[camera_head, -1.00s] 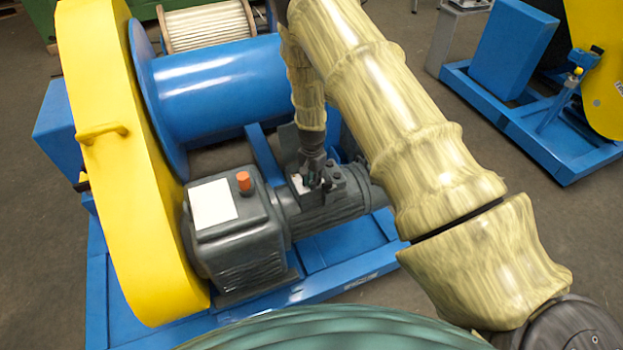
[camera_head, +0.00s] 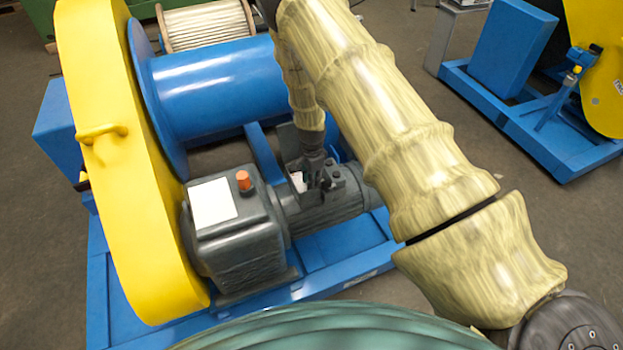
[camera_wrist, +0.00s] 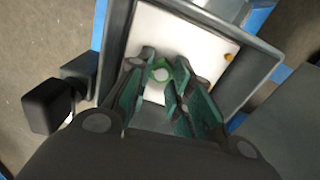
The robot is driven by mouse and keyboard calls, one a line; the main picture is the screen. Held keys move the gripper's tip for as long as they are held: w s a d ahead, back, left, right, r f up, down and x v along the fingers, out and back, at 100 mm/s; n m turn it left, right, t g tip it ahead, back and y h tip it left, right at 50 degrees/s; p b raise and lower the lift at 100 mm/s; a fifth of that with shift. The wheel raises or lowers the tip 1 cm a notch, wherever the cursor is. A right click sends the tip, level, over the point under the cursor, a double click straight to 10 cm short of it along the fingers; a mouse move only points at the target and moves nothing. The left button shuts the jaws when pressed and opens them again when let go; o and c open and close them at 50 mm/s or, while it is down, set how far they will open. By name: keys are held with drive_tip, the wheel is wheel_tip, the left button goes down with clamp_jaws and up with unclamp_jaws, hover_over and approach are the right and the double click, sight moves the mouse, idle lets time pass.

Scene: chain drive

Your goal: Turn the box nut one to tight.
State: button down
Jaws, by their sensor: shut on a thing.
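The box nut (camera_wrist: 161,63) is a small green ring around a pale centre, seen in the wrist view against a white plate (camera_wrist: 205,45). The plate lies inside an open dark grey box (camera_wrist: 262,72). My gripper (camera_wrist: 165,74) is shut on the nut, its green-faced fingers on either side of it. In the head view my gripper (camera_head: 314,176) points down at the box on the grey motor (camera_head: 335,212). The nut is hidden there by the fingers, and a bit of the white plate (camera_head: 297,181) shows.
A yellow guard (camera_head: 135,200) and blue drum (camera_head: 215,88) stand to the left. A grey gearbox (camera_head: 240,235) with an orange cap (camera_head: 243,180) sits close left of the gripper. A black block (camera_wrist: 50,105) shows beside the box in the wrist view.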

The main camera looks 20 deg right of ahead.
drive_tip(key=shift+w+d+r, duration=0.1)
drive_tip(key=shift+w+r, duration=0.1)
drive_tip(key=c, duration=1.4)
unclamp_jaws()
drive_tip(key=shift+o, duration=0.6)
drive_tip(key=shift+s+f, duration=0.1)
wheel_tip(320, 180, up, 12)
